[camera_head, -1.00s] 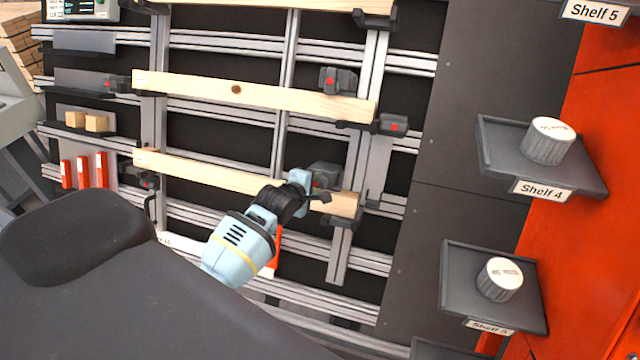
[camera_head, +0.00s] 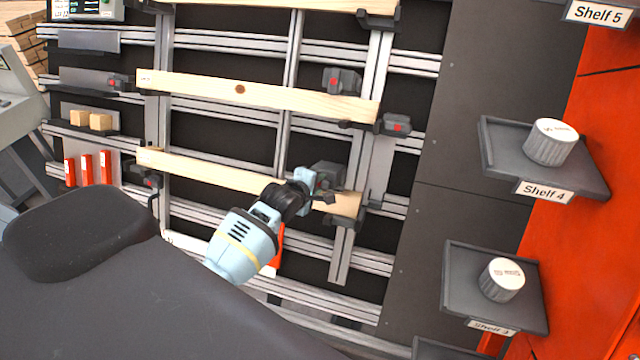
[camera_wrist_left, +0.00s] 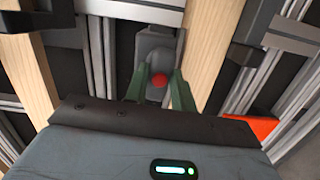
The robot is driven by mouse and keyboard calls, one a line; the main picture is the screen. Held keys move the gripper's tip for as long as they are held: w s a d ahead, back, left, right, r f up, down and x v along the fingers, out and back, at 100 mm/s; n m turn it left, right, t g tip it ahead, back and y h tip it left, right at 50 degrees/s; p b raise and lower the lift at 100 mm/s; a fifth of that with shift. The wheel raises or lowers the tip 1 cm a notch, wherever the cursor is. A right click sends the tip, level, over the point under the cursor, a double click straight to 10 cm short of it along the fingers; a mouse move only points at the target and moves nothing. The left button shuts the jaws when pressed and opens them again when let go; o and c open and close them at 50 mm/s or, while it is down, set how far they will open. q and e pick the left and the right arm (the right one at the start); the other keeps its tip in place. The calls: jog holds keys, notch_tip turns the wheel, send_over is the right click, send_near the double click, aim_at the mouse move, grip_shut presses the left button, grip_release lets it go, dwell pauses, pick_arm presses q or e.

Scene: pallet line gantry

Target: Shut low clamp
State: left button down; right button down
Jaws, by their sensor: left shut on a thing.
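The low clamp (camera_head: 328,172) is a dark grey block at the right part of the lowest visible wooden beam (camera_head: 225,177). In the left wrist view the clamp (camera_wrist_left: 158,48) shows as a grey body with a round red knob. My left gripper (camera_head: 318,183) is at the clamp in the head view and partly covers it; the red knob is hidden there. In the left wrist view the green fingers of my left gripper (camera_wrist_left: 159,88) are on either side of the clamp by the red knob, shut on it. My right gripper is not in view.
A second beam (camera_head: 270,95) with its own clamps (camera_head: 343,80) runs above, across aluminium rails. A dark clamp (camera_head: 145,175) sits at the lowest beam's left end. Shelves with white-topped round containers (camera_head: 550,142) stand at the right. An orange-red piece (camera_wrist_left: 250,129) is close to my left gripper.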

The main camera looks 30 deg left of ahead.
pick_arm(q)
jog(key=m+g+p, duration=0.1)
jog(key=m, duration=0.6)
jog(key=shift+p, duration=0.3)
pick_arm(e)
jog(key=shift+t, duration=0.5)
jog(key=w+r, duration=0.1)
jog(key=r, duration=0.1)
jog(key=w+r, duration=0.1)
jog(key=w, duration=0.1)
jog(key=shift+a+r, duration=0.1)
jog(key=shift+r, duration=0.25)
pick_arm(q)
jog(key=m+y, duration=0.1)
jog(key=m, duration=0.6)
jog(key=shift+g, duration=0.4)
jog(key=shift+m+y, duration=0.4)
jog(key=shift+m, duration=1)
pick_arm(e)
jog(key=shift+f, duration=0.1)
